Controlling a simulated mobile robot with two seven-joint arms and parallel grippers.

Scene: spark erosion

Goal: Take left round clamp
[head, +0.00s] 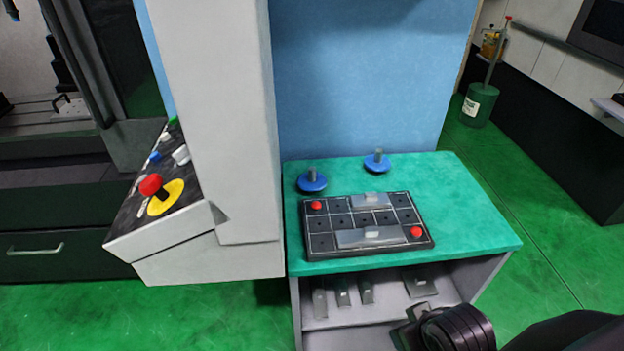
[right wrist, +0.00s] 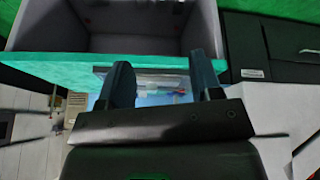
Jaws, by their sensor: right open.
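Two round clamps, blue discs with short grey stems, stand on the green tabletop (head: 470,228) behind a black gridded plate. The left round clamp (head: 312,183) is near the table's left edge, close to the plate's back left corner. The other round clamp (head: 377,164) is further back and to the right. My right arm comes in at the lower right of the head view, below and in front of the table. In the right wrist view my right gripper (right wrist: 163,76) has its two dark fingers apart, with nothing held between them. My left gripper is not in view.
The black plate (head: 341,225) carries grey bars and two red knobs. Below is an open shelf (head: 340,318) with several grey parts. A white machine column (head: 220,110) with a red-button control panel (head: 140,205) stands left of the table. The tabletop's right side is clear.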

